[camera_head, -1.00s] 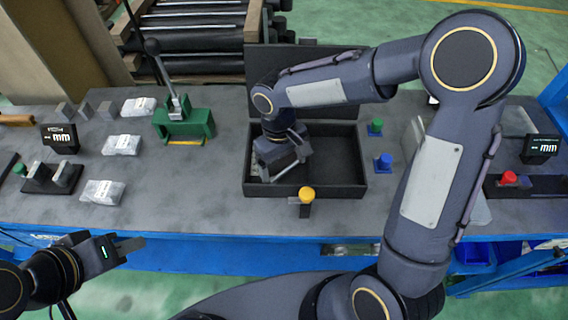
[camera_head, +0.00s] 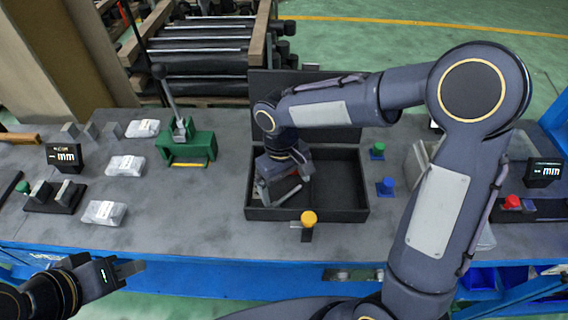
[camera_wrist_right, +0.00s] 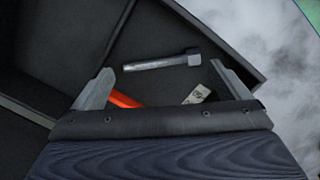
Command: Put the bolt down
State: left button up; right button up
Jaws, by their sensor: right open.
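The grey metal bolt (camera_wrist_right: 162,62) lies on the dark floor of one compartment of the black box (camera_head: 340,214), its thicker end to the right in the right wrist view. My right gripper (camera_wrist_right: 160,78) is open, with one finger to either side below the bolt; no finger touches it visibly. In the head view my right gripper (camera_head: 284,190) reaches down into the box's left compartment, and its body hides the bolt. My left gripper (camera_head: 128,269) is away from the box, low at the left in front of the bench; its finger gap is unclear.
An orange-red object (camera_wrist_right: 125,99) and a small labelled piece (camera_wrist_right: 197,95) lie between my right fingers. The box's right compartment looks empty. A yellow-topped piece (camera_head: 309,218) stands at its front edge. A green fixture (camera_head: 187,147) and clear bags (camera_head: 126,165) are left.

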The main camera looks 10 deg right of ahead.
notch_tip(320, 180, up, 10)
jog(key=w, duration=0.1)
jog(key=shift+a, duration=0.15)
jog(key=s+d+m+t+y, duration=0.2)
jog(key=s+d+m+t, duration=0.1)
jog(key=s, duration=0.5)
jog(key=s+d+f+m+t+y, duration=0.1)
jog(key=s+d+m+t+y, duration=0.1)
jog(key=s+d, duration=0.4)
jog(key=shift+s+d+m+t, duration=0.3)
jog(key=shift+s+m+t, duration=0.5)
jog(key=shift+s, duration=0.95)
